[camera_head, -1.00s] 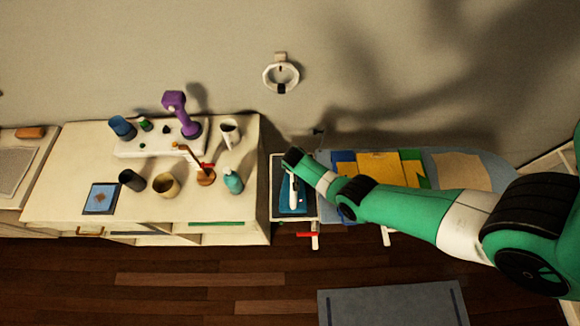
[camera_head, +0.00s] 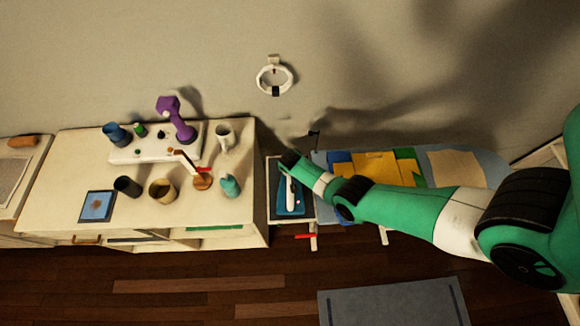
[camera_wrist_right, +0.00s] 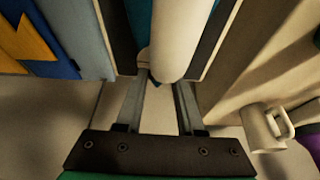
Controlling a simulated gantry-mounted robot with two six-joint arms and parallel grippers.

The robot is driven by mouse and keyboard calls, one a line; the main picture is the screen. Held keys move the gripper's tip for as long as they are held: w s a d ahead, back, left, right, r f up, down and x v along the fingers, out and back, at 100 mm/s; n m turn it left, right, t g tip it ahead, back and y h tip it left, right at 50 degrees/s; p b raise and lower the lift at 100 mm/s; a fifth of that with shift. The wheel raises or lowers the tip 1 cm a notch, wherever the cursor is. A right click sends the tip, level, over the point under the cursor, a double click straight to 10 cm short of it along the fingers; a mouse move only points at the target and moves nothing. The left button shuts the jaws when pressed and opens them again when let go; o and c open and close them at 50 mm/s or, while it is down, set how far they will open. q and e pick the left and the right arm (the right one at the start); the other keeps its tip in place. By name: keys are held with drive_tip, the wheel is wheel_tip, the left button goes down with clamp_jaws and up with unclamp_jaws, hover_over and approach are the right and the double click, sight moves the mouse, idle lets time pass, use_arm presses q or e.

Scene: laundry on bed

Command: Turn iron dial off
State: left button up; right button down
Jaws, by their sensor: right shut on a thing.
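The iron (camera_head: 291,193), white and teal, sits on the small stand (camera_head: 309,212) at the end of the ironing board. My right gripper (camera_head: 288,162) is over its far end. In the right wrist view my right gripper (camera_wrist_right: 165,60) has its two dark finger pads on either side of a white rounded part (camera_wrist_right: 178,40) of the iron, and is shut on it. I cannot make out the dial or its setting; the gripper and wrist hide part of the iron. My left gripper is in neither view.
The ironing board (camera_head: 488,165) with folded cloths (camera_head: 372,168) lies beneath my right arm. The wall is close behind.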

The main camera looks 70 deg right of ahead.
drive_tip(key=n+t+p, duration=0.1)
drive_tip(key=n, duration=0.2)
drive_tip(key=shift+s+d+y, duration=0.1)
drive_tip(key=shift+s+y, duration=0.05)
drive_tip(key=shift+y, duration=0.15)
drive_tip(key=n, duration=0.2)
drive_tip(key=shift+d+n+t+y, duration=0.1)
drive_tip(key=shift+n+t+y, duration=0.3)
drive_tip(key=shift+s+f+n+y, duration=0.1)
drive_tip(key=shift+n+y, duration=0.2)
drive_tip(key=shift+n, duration=0.6)
drive_tip(key=n+y+b, duration=0.1)
drive_tip(key=n, duration=0.1)
drive_tip(key=shift+d+n+t, duration=0.15)
drive_tip(key=shift+n+t, duration=0.15)
drive_tip(key=shift+n, duration=0.1)
drive_tip(key=n, duration=0.2)
drive_tip(key=n+y, duration=0.1)
drive_tip(key=n, duration=0.1)
drive_tip(key=shift+d+y, duration=0.2)
drive_tip(key=shift+y, duration=0.1)
drive_tip(key=shift+d+n+y+b, duration=0.1)
drive_tip(key=shift+n+y+b, duration=0.5)
drive_tip(key=shift+n, duration=1.1)
